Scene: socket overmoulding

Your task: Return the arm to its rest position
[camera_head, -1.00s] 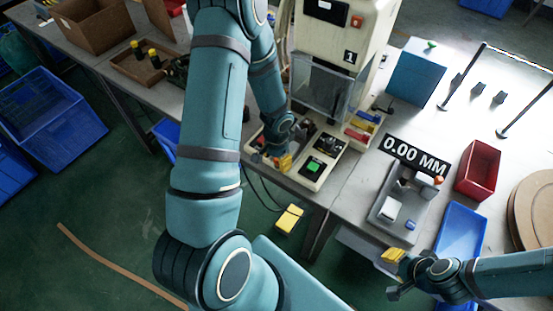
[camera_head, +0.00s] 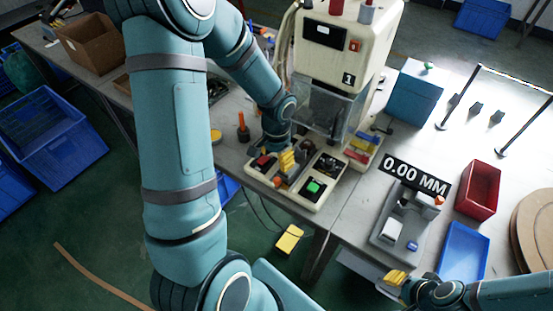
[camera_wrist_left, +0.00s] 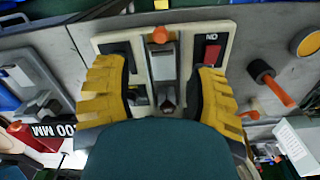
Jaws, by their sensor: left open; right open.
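My left gripper (camera_head: 287,163) hangs at the front of the moulding machine (camera_head: 338,60), close over its control base (camera_head: 318,194). In the left wrist view its two yellow ribbed fingers (camera_wrist_left: 158,95) are spread wide, with no object held between them. A grey fixture with an orange knob (camera_wrist_left: 160,36) and a red switch (camera_wrist_left: 211,54) show beyond the fingers. My right gripper (camera_head: 394,283) is at the bottom right, by the table's front edge, below the gauge stand (camera_head: 385,232). Its fingers look small, and nothing is seen in them.
A display reading 0.00 MM (camera_head: 415,175), a red bin (camera_head: 478,190) and a blue tray (camera_head: 462,252) are at the right. An orange-handled tool (camera_head: 243,128) stands left of the machine. Blue crates (camera_head: 45,130) are on the floor.

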